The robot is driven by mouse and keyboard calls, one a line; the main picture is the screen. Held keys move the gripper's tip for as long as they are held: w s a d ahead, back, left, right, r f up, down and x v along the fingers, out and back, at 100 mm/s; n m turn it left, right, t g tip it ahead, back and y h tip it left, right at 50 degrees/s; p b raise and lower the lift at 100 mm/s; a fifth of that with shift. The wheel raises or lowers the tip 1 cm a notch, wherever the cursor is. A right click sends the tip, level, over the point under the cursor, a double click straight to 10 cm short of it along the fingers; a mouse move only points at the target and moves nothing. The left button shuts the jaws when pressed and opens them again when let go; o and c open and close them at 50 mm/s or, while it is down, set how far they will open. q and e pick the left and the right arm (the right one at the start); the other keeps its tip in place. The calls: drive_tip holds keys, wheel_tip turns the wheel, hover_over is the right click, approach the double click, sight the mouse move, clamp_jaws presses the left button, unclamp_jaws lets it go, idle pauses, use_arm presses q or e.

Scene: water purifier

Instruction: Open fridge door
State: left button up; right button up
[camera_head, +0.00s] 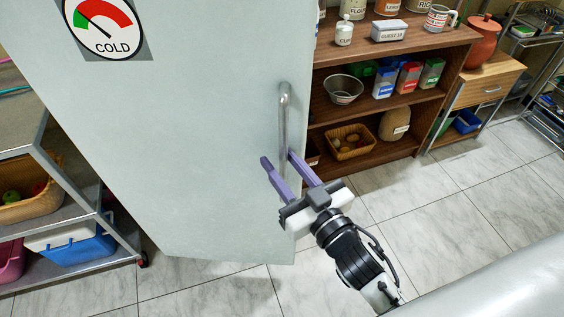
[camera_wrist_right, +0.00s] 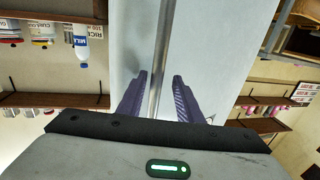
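The fridge door (camera_head: 180,130) is a large pale grey panel filling the left and middle of the head view. Its vertical metal handle (camera_head: 284,105) is near the door's right edge. The handle also shows in the right wrist view (camera_wrist_right: 163,40), running down between my purple fingers. My right gripper (camera_head: 279,157) is open at the handle's lower part, one finger on each side of the bar. In the right wrist view (camera_wrist_right: 159,76) gaps show between the bar and both fingers. My left gripper is not in view.
A wooden shelf (camera_head: 440,45) with jars, boxes and baskets stands to the right. A small cabinet (camera_head: 490,90) is beyond it. A metal rack (camera_head: 75,205) with bins is at left. Tiled floor (camera_head: 430,225) is clear at lower right. A COLD gauge (camera_head: 105,25) is on the door.

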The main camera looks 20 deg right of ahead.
drive_tip(key=s+d+b, duration=0.1)
drive_tip(key=s+d, duration=0.1)
drive_tip(key=s, duration=0.8)
drive_tip(key=shift+c, duration=0.5)
